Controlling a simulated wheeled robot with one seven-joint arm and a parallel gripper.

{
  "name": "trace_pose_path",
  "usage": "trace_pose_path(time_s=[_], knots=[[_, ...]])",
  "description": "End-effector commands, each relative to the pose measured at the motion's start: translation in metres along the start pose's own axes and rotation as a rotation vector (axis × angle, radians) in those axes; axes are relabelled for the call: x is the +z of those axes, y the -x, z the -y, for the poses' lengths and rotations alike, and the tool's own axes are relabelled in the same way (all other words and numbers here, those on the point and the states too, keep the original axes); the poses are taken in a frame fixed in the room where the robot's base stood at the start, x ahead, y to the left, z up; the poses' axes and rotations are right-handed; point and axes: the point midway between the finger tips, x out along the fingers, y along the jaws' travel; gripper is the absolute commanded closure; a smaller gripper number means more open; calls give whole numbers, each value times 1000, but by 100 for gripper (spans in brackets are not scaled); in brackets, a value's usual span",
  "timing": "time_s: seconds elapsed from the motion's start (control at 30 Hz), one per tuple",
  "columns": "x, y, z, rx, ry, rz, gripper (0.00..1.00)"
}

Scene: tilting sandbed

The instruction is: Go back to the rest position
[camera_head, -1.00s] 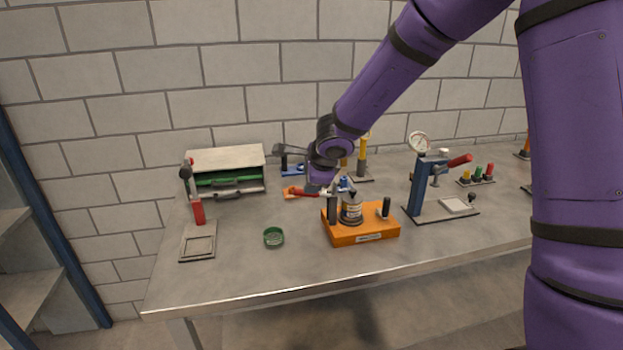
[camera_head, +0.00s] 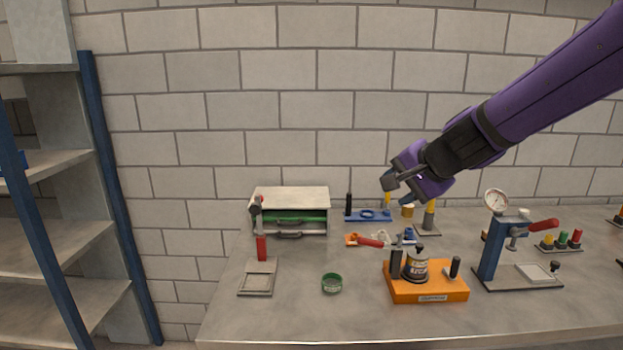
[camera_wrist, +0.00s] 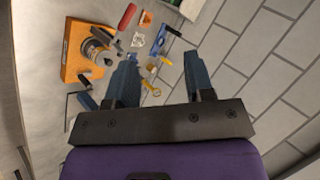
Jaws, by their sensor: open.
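My purple arm reaches in from the upper right in the head view. My gripper (camera_head: 388,180) is raised above the back of the workbench, in front of the block wall. In the wrist view its two dark fingers (camera_wrist: 160,75) stand apart with nothing between them touching them. Below it, an orange base (camera_head: 428,290) holds a labelled can (camera_head: 416,264) between black posts. The can and base also show at the upper left of the wrist view, apart from the fingers.
The workbench (camera_head: 300,318) carries a red-handled press (camera_head: 490,255) with a gauge, a grey cabinet (camera_head: 290,197), a green ring (camera_head: 332,283), a red-handled tool (camera_head: 370,241), a blue stand (camera_head: 368,215) and a small framed plate (camera_head: 257,279). A shelf rack (camera_head: 95,200) stands at left. Air around the gripper is clear.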

Motion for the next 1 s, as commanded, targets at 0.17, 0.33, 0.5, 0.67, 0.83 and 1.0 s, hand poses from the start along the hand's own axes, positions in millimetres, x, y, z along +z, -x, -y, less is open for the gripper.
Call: trace_pose_path(time_s=[0.17, 0.33, 0.5, 0.67, 0.83, 1.0], knots=[[22, 60, -14, 32, 237, 41, 52], [40, 111, -44, 109, 444, 76, 52], [54, 161, -84, 221, 620, 97, 52], [62, 202, -125, 343, 746, 106, 52], [64, 229, -155, 438, 817, 108, 52], [65, 237, -166, 474, 839, 109, 52]])
